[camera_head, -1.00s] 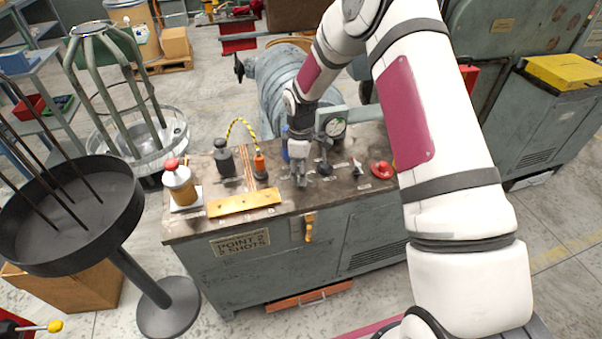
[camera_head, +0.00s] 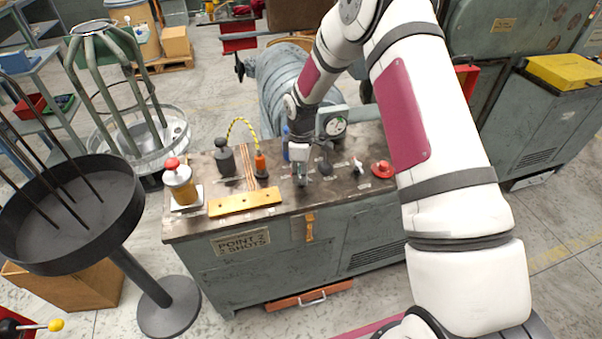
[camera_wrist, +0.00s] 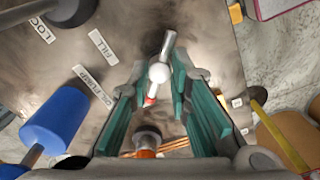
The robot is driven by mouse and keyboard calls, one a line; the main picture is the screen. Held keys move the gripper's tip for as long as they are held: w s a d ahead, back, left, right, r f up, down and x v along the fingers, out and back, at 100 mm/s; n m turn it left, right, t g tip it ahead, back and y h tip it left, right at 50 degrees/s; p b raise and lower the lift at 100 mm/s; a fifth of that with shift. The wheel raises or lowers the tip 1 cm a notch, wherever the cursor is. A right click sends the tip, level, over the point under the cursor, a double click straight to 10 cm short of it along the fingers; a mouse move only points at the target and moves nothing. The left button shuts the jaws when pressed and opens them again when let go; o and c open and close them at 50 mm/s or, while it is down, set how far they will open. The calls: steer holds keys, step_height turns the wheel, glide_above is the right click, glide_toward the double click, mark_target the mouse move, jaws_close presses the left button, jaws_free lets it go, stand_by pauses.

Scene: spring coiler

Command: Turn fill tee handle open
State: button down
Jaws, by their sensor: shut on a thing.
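The fill tee handle (camera_wrist: 164,62) shows in the wrist view as a silver crossbar with a pale round hub and a red lower end, close to the FILL label (camera_wrist: 103,47). The bar lies slantwise between the teal pads of my gripper (camera_wrist: 158,78), which is shut on it. In the head view my gripper (camera_head: 301,172) is down at the bench top (camera_head: 345,190), between the orange-handled lever and a dark knob. The handle itself is hidden there by my gripper.
A blue handle (camera_wrist: 57,118) is left of my gripper in the wrist view. On the bench are an orange-handled lever (camera_head: 261,166), a dark knob (camera_head: 325,166), a red button (camera_head: 381,169), a gauge (camera_head: 334,124), a yellow plate (camera_head: 245,203) and an amber bottle (camera_head: 181,186).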

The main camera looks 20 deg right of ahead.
steer(key=shift+w+d+r+m, duration=0.1)
steer(key=shift+w+m, duration=0.1)
steer(key=shift+m, duration=0.3)
steer(key=m+b, duration=0.1)
steer(key=m, duration=0.1)
steer(key=shift+m, duration=0.3)
steer(key=m+b, duration=0.2)
steer(key=m, duration=0.3)
steer(key=shift+d, duration=0.1)
steer(key=m+b, duration=0.1)
steer(key=m, duration=0.4)
steer(key=m+b, duration=0.1)
steer(key=m, duration=0.3)
steer(key=shift+d, duration=0.1)
steer(key=shift+s, duration=0.1)
stand_by(0.4)
steer(key=c, duration=1.5)
jaws_free()
